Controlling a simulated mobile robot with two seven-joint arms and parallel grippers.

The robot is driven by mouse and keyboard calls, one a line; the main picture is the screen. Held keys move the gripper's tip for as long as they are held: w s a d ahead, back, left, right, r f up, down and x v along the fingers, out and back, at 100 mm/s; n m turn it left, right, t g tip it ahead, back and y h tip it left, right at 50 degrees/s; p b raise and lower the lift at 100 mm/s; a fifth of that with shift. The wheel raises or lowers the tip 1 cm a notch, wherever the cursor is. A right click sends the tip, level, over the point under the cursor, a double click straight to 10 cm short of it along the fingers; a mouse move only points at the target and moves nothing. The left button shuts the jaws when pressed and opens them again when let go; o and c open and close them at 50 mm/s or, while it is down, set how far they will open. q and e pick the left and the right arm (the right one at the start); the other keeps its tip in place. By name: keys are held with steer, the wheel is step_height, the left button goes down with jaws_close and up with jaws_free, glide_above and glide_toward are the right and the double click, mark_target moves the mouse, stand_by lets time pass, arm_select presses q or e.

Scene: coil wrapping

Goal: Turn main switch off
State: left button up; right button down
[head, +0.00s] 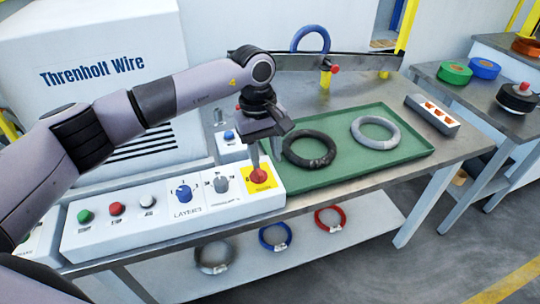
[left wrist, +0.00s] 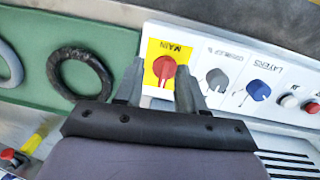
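The main switch is a red rotary knob (head: 259,176) on a yellow plate (head: 268,187) at the right end of the white control panel (head: 140,238). In the left wrist view the red knob (left wrist: 164,68) shows beside the word MAIN. My left gripper (head: 257,160) points down right over the knob. Its fingers (left wrist: 160,80) are apart, one on each side of the knob, with gaps visible between. I cannot tell how far down they reach around it. My right gripper is not in view.
On the panel beside it are a grey knob (head: 221,185), a blue knob (head: 184,194), and white, red and green buttons. A green tray (head: 390,158) with a black coil (head: 309,149) and a grey coil (head: 375,131) lies to the right. A white machine (head: 100,60) stands behind.

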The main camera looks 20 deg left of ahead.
mark_target(258, 173)
arm_select(q)
steer(key=shift+w+a+r+y, duration=0.35)
steer(key=shift+w+a+r, duration=0.1)
steer(key=shift+a, duration=0.1)
steer(key=shift+w+a+r+y, duration=0.3)
steer(key=shift+w+a+y, duration=0.1)
steer(key=shift+a, duration=0.15)
steer(key=shift+f+p, duration=0.65)
steer(key=shift+f, duration=2.85)
jaws_close()
